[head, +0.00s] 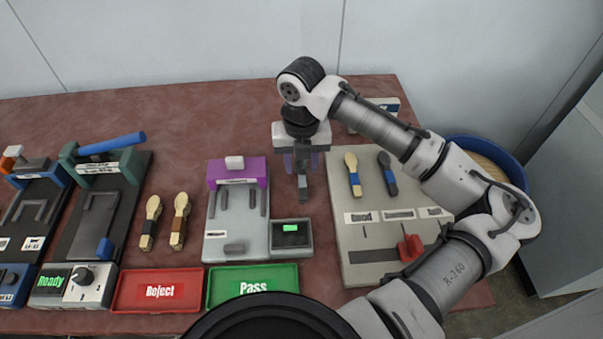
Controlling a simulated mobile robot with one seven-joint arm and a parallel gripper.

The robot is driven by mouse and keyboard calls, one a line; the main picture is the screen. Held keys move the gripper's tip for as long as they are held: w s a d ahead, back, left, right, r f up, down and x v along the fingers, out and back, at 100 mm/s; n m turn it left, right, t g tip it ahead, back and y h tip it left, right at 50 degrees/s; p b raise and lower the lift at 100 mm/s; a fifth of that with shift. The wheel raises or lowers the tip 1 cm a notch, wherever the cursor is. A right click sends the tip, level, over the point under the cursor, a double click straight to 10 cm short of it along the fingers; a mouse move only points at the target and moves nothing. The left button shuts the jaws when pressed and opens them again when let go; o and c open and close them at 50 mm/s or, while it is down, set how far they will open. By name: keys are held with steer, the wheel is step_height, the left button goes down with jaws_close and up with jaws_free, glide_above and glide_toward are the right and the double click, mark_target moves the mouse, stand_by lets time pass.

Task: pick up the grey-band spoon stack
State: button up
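Two wooden spoon stacks lie side by side on the table at left of centre. The left one (151,208) has a dark band that looks grey. The right one (181,206) has a band that looks brownish, but the band colours are too small to be sure. My gripper (302,193) hangs pointing down above the back middle of the table, to the right of the purple-topped fixture and well right of both stacks. It is apart from them, and nothing shows held in it.
A grey board (380,236) at right holds a pale spoon (351,163) and a dark one (385,162). A purple-topped fixture (237,172) stands right of the stacks. A red Reject tray (158,290) and green Pass tray (252,280) lie in front. A green press (110,180) stands left.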

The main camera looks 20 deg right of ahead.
mark_target(301, 173)
steer(key=shift+f, duration=1.5)
steer(key=shift+c, duration=0.4)
jaws_close()
steer(key=shift+r, duration=0.2)
step_height(301, 173, up, 20)
steer(key=b, duration=0.1)
steer(key=shift+f, duration=0.15)
